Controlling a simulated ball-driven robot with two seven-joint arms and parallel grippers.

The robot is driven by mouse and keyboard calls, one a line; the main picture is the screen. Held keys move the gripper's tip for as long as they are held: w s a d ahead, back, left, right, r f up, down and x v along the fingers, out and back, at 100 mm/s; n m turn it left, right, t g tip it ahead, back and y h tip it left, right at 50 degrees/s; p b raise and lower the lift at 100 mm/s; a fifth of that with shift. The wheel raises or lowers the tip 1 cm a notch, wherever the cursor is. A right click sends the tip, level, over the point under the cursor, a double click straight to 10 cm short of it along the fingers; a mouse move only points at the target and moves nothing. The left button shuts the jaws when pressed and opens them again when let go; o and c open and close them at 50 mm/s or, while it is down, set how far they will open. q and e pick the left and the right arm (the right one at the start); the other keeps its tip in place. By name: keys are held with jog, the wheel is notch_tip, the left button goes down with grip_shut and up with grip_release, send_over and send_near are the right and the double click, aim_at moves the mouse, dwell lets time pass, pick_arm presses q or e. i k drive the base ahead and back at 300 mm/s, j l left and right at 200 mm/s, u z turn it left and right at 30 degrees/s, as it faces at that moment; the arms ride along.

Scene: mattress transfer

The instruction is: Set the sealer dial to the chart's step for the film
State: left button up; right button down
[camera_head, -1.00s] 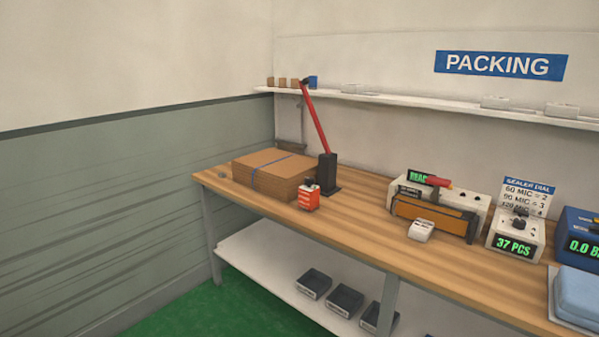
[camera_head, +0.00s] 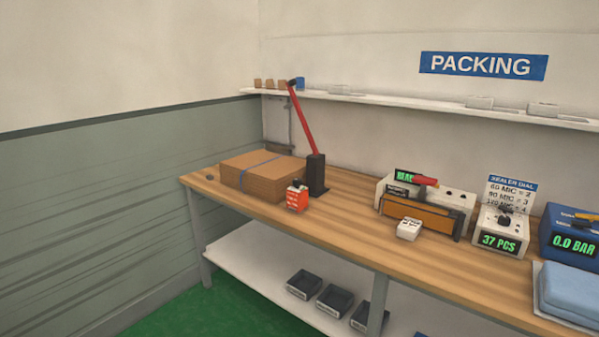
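The sealer (camera_head: 428,203) stands on the wooden bench, a pale box with an orange-brown front, a red handle and a small green display that is partly hidden. Dark knobs show on its top, but their settings are too small to read. The sealer dial chart (camera_head: 511,192) stands to its right, behind the counter box. It reads 60 MIC = 2, 90 MIC = 3 and, partly hidden, what looks like 120 MIC = 4. A small white block (camera_head: 409,229) with unreadable marks lies in front of the sealer. Neither gripper is in view.
The bench (camera_head: 330,231) holds a cardboard stack (camera_head: 262,176), an orange-red box (camera_head: 297,199), a red-levered press (camera_head: 316,174), a 37 PCS counter (camera_head: 500,237), a blue 0.0 BAR unit (camera_head: 571,238) and folded blue material (camera_head: 569,291). Dark bins (camera_head: 334,301) sit on the lower shelf.

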aim_at(504, 220)
jog(key=z, duration=1.3)
